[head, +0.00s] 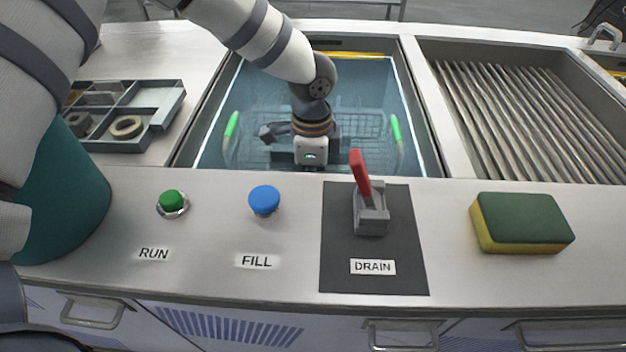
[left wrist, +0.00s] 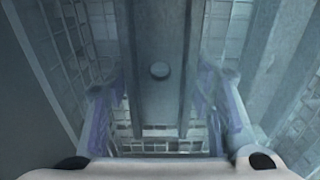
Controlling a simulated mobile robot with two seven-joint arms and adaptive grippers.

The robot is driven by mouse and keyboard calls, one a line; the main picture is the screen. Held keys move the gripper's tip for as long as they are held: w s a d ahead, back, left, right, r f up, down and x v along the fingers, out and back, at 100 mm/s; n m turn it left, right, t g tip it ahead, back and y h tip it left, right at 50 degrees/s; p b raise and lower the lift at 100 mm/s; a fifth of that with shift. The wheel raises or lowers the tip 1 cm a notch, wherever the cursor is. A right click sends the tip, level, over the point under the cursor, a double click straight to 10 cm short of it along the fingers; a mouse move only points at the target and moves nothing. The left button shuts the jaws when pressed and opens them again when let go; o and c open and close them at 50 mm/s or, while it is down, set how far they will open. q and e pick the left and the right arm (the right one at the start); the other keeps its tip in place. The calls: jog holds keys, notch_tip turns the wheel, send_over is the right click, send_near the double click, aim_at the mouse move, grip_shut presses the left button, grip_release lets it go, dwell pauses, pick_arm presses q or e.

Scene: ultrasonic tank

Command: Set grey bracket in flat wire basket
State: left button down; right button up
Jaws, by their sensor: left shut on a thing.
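The flat wire basket (head: 358,128) sits in the water-filled tank (head: 207,125), with a green grip at its left and right ends. My left gripper (head: 310,152) is down in the tank over the basket. In the left wrist view its two fingers (left wrist: 162,125) are on either side of the grey bracket (left wrist: 160,45), a long grey piece with a round hole or stud, and are shut on it. Basket mesh shows behind the bracket. In the head view my wrist hides most of the bracket; whether it touches the basket floor I cannot tell. My right gripper is out of view.
A divided grey tray (head: 150,100) with a ring stands left of the tank. In front are a green RUN button (head: 172,201), blue FILL button (head: 264,199) and red DRAIN lever (head: 360,172). A sponge (head: 522,222) lies at right, before a ribbed drainer (head: 525,105).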

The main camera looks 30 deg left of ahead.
pick_arm(q)
jog(key=c, duration=0.7)
grip_release()
jog(key=shift+c, duration=0.2)
notch_tip(320, 180, up, 12)
jog(key=p, duration=0.1)
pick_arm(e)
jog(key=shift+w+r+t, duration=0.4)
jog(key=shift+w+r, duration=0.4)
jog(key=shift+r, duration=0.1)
pick_arm(q)
jog(key=shift+r, duration=0.1)
